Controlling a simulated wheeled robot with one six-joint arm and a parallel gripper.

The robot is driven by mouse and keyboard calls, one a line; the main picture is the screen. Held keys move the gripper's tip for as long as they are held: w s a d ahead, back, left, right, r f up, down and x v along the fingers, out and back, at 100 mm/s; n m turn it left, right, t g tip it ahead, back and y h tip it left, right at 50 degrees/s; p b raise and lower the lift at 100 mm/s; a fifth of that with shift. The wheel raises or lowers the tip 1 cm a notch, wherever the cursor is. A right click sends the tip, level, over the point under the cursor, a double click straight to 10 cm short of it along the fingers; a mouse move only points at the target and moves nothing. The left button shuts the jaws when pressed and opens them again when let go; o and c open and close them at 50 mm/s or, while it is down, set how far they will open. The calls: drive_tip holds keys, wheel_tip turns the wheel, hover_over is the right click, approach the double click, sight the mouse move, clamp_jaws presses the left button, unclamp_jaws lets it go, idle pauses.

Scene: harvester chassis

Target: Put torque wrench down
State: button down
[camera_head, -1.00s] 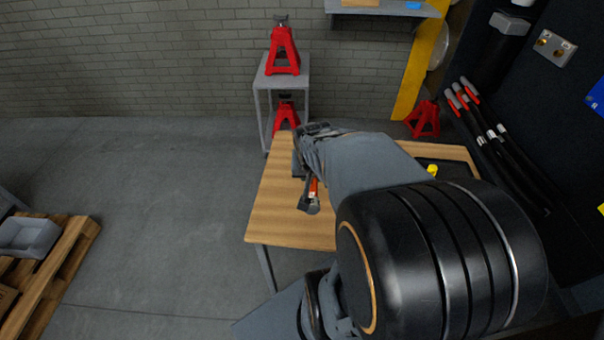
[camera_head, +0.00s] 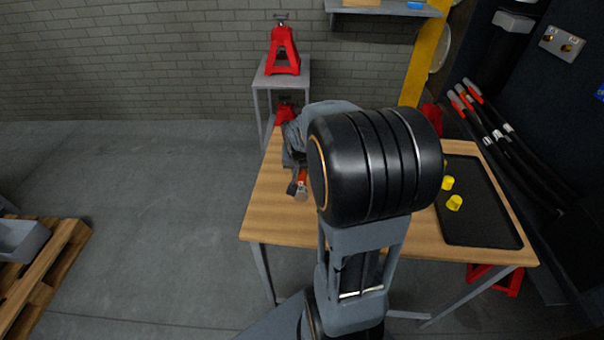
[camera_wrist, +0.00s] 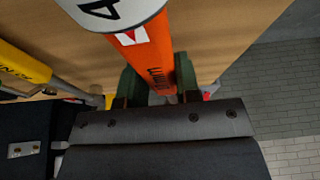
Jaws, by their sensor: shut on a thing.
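My gripper (camera_wrist: 160,92) is shut on an orange tool, the torque wrench (camera_wrist: 148,55), in the wrist view. The wrench has a grey-white end with a black mark at the top of that view. In the head view a short orange and grey piece of the wrench (camera_head: 301,186) shows over the left part of the wooden table (camera_head: 278,222). My arm hides the rest of the wrench and most of the gripper there. I cannot tell whether the wrench touches the tabletop.
A black tray (camera_head: 480,220) with yellow pieces (camera_head: 454,203) lies on the table's right side. A red jack stand (camera_head: 282,50) stands on a grey side table behind. Black hoses with red ends (camera_head: 470,100) hang at the right. The table's front left is clear.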

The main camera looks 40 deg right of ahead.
drive_tip(key=shift+f, duration=0.7)
drive_tip(key=shift+f+b, duration=0.2)
drive_tip(key=shift+b, duration=0.15)
drive_tip(key=c, duration=0.8)
unclamp_jaws()
drive_tip(key=shift+r, duration=0.1)
